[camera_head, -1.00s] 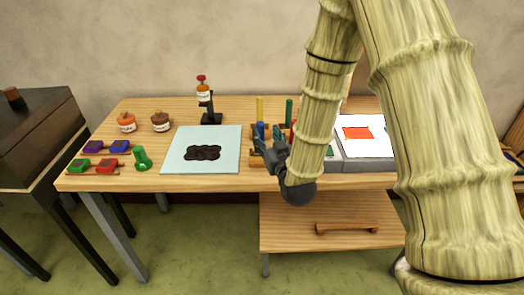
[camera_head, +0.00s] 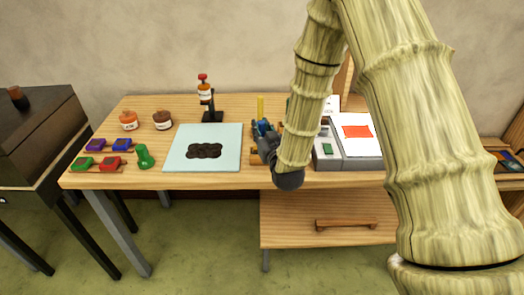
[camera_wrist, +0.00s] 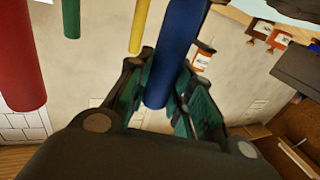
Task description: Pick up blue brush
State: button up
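The blue brush (camera_wrist: 178,45) has a thick blue handle that slants through the middle of the wrist view. Its end lies between the two fingers of my gripper (camera_wrist: 165,85). The fingers stand apart on both sides of the handle, and I cannot tell whether either pad touches it. In the head view my gripper (camera_head: 266,138) is at the brush rack on the table, and it hides most of the blue brush there.
A red handle (camera_wrist: 20,55), a green handle (camera_wrist: 71,18) and a yellow handle (camera_wrist: 138,25) stand close by. A grey tray (camera_head: 345,163) is right of my gripper. A pale panel (camera_head: 180,153) with a dark blot lies left. The table's front is clear.

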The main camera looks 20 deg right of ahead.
grip_shut()
jog(key=shift+r, duration=0.1)
